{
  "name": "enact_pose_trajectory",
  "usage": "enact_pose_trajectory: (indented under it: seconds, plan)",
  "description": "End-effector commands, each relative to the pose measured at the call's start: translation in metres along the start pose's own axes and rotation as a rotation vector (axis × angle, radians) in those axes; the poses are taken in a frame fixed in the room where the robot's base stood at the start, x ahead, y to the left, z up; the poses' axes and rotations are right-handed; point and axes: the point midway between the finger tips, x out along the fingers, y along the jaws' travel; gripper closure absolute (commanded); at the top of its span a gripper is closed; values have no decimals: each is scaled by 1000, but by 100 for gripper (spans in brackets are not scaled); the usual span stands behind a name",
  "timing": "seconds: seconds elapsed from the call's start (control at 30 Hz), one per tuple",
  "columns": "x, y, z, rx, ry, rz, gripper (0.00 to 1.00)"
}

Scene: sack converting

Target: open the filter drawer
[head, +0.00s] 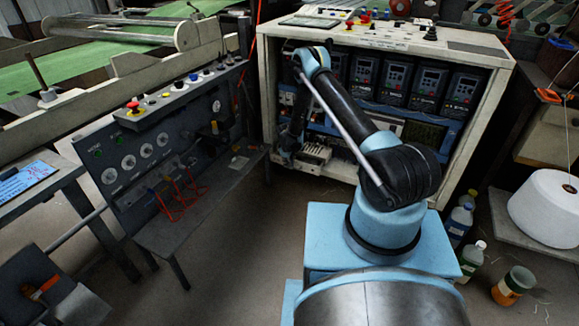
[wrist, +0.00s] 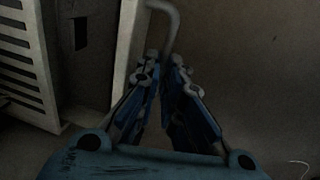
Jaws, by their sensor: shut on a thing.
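My gripper (wrist: 164,66) is in the middle of the wrist view, its two blue-and-grey fingers close together at the tips. It is shut on a grey bent rod handle (wrist: 174,22), which rises from between the fingertips and curves over to the left. A pale slotted panel (wrist: 22,52), which looks like the filter drawer's front, stands left of the fingers. How the handle joins it is not clear. In the head view, my gripper (head: 285,157) is small and dark at the cabinet's lower left. A pale slotted part (head: 314,153) shows just right of it.
The open white cabinet (head: 458,48) holds several drive units (head: 397,82). A dark control console (head: 100,150) with red cables stands left. Bottles (head: 470,254), an orange-labelled jar (head: 513,285) and a white spool (head: 545,205) are at right. Floor between console and cabinet is clear.

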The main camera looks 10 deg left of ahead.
Motion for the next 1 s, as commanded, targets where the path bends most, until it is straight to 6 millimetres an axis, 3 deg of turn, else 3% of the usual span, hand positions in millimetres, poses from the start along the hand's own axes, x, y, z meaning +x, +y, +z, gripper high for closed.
enact_pose_trajectory:
  seconds: [0.53, 1.0]
  plan:
    - [-8, 0, 0, 0, 0, 0, 84]
    - [-76, 0, 0, -1, 0, -1, 84]
